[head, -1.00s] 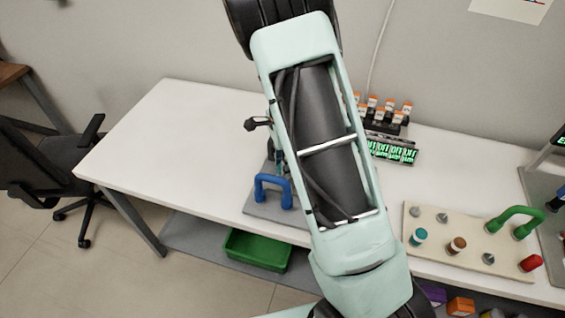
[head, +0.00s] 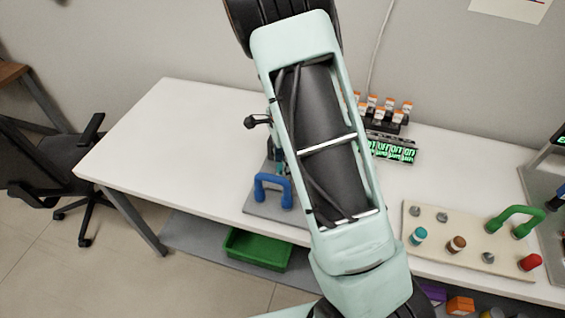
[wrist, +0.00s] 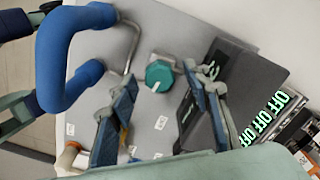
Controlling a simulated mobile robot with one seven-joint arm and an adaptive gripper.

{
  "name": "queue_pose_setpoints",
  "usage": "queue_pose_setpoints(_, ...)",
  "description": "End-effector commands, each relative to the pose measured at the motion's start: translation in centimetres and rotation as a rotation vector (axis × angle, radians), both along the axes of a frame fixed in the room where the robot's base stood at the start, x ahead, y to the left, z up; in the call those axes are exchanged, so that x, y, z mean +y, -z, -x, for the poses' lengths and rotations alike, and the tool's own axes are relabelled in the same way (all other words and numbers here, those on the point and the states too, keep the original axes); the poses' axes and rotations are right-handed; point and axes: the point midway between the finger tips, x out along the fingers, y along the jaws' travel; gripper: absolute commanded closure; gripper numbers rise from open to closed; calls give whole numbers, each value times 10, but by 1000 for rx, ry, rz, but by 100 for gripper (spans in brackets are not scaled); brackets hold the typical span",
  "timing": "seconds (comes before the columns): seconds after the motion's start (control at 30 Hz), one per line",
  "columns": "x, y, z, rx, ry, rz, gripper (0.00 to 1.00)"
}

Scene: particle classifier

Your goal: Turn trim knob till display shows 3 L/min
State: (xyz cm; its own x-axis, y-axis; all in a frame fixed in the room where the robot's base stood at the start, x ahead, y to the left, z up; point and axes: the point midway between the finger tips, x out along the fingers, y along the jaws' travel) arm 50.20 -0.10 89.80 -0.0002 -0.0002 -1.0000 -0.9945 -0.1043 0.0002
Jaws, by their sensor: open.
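The teal trim knob (wrist: 160,74), with a white pointer mark, sits on a grey plate (wrist: 160,32) in the wrist view. My gripper (wrist: 160,86) is open, with its two blue-grey fingers on either side of the line to the knob. The knob shows beyond the fingertips, and I cannot tell whether either touches it. A dark display (wrist: 236,72) stands right of the knob. Its green characters are partly hidden by the right finger, so the reading is not legible. In the head view my arm hides the gripper and knob.
A thick blue handle (wrist: 68,62) rises left of the knob; it also shows in the head view (head: 272,188). A strip with green OFF readouts (head: 392,150) lies behind my arm. A beige board (head: 440,226) with pegs is to the right. The table's left half is clear.

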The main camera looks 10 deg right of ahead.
Motion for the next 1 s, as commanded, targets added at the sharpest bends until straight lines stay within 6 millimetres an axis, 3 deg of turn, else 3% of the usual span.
queue_pose_setpoints(0.4, 1, -80, -2, -6, -1, -1, 55)
queue_pose_setpoints(0.6, 0, -109, -1, -4, 0, 0, 55)
queue_pose_setpoints(1.0, 0, -117, 0, -1, 0, 0, 55)
